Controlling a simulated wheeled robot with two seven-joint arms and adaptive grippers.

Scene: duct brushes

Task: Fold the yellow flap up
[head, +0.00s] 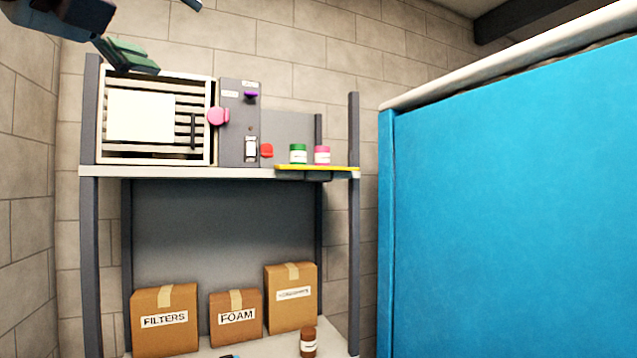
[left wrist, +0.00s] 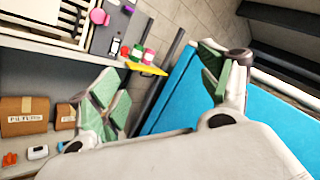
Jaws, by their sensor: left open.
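The yellow flap (head: 345,168) is a thin strip at the right end of the upper shelf's front edge, with dark parts beneath it. It looks roughly level, and a green-lidded jar (head: 298,153) and a pink-lidded jar (head: 322,154) stand at it; I cannot tell if they rest on it. The flap also shows in the left wrist view (left wrist: 147,68), beyond my left gripper's fingers. My left gripper (head: 130,56) is high at the upper left, in front of the slatted box and well apart from the flap. Its green-padded fingers are spread and empty in the left wrist view (left wrist: 168,85). My right gripper is not seen.
A slatted box (head: 208,130) and a grey panel (head: 239,105) with a pink knob (head: 218,116) stand left of the flap. A shelf post (head: 354,220) is at its right. A large blue block (head: 510,210) fills the right. Cartons (head: 165,340) stand below.

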